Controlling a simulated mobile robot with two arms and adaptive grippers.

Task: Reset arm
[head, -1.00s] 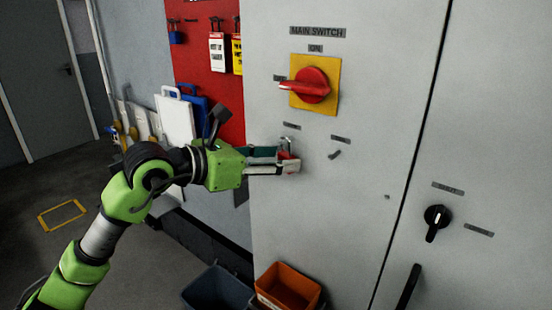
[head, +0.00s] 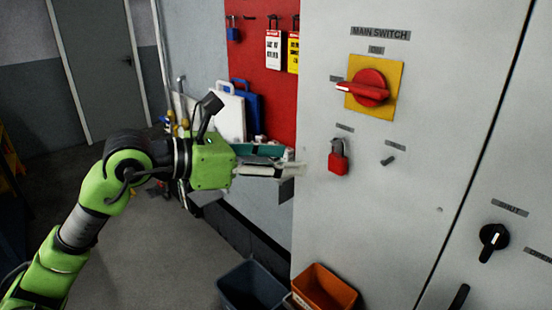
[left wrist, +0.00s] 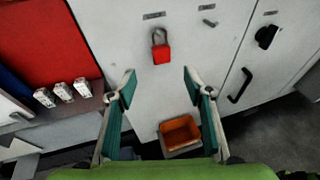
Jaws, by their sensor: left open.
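My left gripper (head: 290,170) is open and empty, just left of the cabinet's front in the head view. In the left wrist view its two fingers (left wrist: 158,82) stand wide apart. A red padlock (head: 338,160) hangs on the cabinet face to the right of the fingertips, apart from them. The padlock also shows in the left wrist view (left wrist: 161,50), beyond and above the fingers. The red main switch (head: 368,88) sits on a yellow plate above the padlock, its handle pointing left. My right gripper is not in view.
The grey cabinet (head: 390,220) fills the right. An orange bin (head: 325,287) and a dark bin (head: 252,285) stand below. A red board (head: 268,95) with tags and a blue padlock (head: 233,32) is behind. Open floor lies left of the arm.

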